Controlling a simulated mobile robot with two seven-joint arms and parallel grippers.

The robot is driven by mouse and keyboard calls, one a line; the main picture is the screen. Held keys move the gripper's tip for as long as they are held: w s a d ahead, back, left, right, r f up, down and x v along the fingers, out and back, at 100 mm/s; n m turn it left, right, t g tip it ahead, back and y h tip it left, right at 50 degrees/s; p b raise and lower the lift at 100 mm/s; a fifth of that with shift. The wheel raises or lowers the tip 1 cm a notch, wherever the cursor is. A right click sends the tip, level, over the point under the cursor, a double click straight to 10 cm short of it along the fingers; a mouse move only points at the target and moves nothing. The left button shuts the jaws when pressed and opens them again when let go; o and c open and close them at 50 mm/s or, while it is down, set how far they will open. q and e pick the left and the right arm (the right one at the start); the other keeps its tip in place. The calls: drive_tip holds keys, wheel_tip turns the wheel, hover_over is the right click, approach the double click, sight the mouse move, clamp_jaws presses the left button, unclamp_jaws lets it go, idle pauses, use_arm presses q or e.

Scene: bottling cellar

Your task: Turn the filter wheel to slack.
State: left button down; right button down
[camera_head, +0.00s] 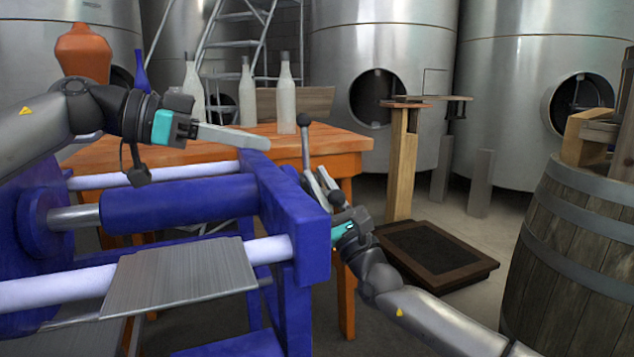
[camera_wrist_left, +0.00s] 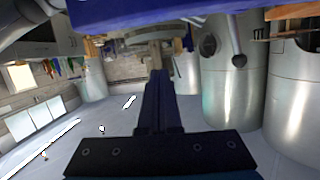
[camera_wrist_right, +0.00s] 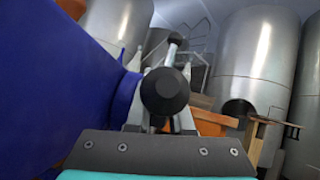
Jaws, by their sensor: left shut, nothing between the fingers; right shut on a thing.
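The blue filter press (camera_head: 300,215) fills the left and middle of the head view. Its wheel shows at the right end as metal spokes with dark ball knobs; one spoke (camera_head: 306,150) stands nearly upright. In the right wrist view one black knob (camera_wrist_right: 165,92) is close between the fingers, and another (camera_wrist_right: 176,39) is farther off. My right gripper (camera_head: 318,182) is shut on a wheel spoke; its grip is partly hidden. My left gripper (camera_head: 267,143) is shut and empty above the press. A wheel knob (camera_wrist_left: 239,60) also shows in the left wrist view.
An orange table (camera_head: 345,140) with pale bottles (camera_head: 285,95) stands behind the press. A wooden barrel (camera_head: 565,265) is at the right, and a low dark-topped platform (camera_head: 440,255) lies on the floor. Steel tanks (camera_head: 385,60) line the back. A grey plate (camera_head: 180,275) lies across the press rails.

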drive_tip(key=shift+f, duration=0.1)
use_arm(q)
drive_tip(key=w+d+f+n, duration=0.2)
drive_tip(key=w+d+f, duration=0.1)
drive_tip(key=d+f, duration=0.4)
drive_tip(key=d, duration=0.3)
drive_tip(key=shift+f, duration=0.25)
drive_tip(key=shift+w, duration=0.1)
